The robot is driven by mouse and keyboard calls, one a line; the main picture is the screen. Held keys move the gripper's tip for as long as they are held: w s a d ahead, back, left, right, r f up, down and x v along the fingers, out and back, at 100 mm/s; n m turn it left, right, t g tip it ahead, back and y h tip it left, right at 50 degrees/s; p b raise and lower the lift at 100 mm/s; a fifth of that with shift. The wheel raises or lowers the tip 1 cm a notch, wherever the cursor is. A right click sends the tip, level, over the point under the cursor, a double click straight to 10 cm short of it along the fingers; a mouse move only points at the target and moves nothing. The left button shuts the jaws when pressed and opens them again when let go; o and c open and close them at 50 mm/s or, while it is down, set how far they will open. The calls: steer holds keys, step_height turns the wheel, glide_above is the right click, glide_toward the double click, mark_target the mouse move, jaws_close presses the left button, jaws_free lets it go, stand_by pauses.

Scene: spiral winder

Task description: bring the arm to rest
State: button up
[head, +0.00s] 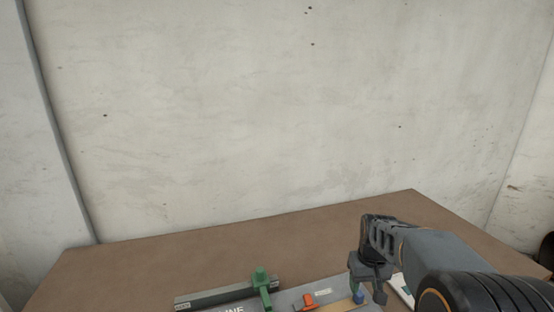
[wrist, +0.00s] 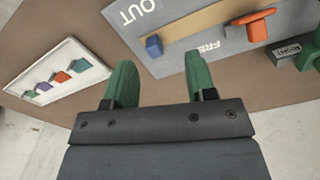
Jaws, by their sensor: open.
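My gripper (head: 368,288) hangs over the right part of the brown table in the head view, below my dark forearm. The fingers hold nothing that I can see. A grey board (wrist: 192,68) with the lettering OUT lies beyond the fingers. It carries a tan strip, a blue block (wrist: 154,46) and an orange handle (wrist: 257,24).
A green clamp-like part (head: 262,287) stands on a dark rail (head: 208,298). The table's back area (head: 230,240) is bare, with a plain wall (head: 280,110) behind.

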steer(key=s+a+r+t+p, duration=0.1)
steer(key=s+a+r, duration=0.2)
steer(key=s, duration=0.3)
steer(key=s+a+r+t+p, duration=0.1)
steer(key=s+a+r+t, duration=0.1)
steer(key=s, duration=0.5)
steer(key=shift+s+a+r, duration=0.3)
steer(key=shift+a+r, duration=0.25)
steer(key=shift+a, duration=0.8)
